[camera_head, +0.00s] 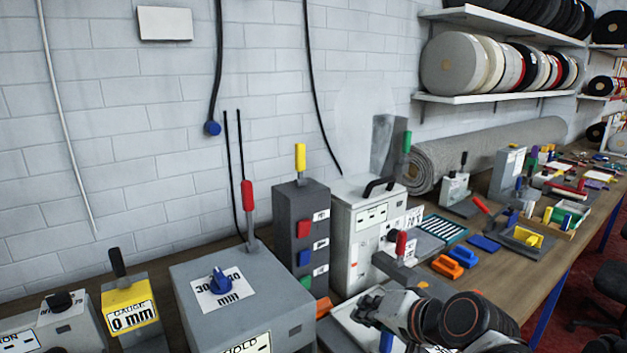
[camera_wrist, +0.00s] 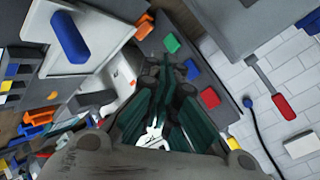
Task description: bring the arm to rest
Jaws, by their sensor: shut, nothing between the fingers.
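My arm reaches in from the lower right of the head view. My gripper (camera_head: 362,306) is low over the bench in front of the white machine (camera_head: 352,245). In the wrist view its dark fingers (camera_wrist: 178,72) are closed together with nothing between them. Beyond the fingers is the dark grey button box (camera_head: 298,225), with green, blue and red buttons on its face in the wrist view (camera_wrist: 205,75). Contact between the gripper and the machines cannot be told.
A large grey machine (camera_head: 245,300) with a blue knob stands left of the button box, its red-handled lever (camera_head: 248,195) upright. A rolled rug (camera_head: 480,150) lies behind, against the wall.

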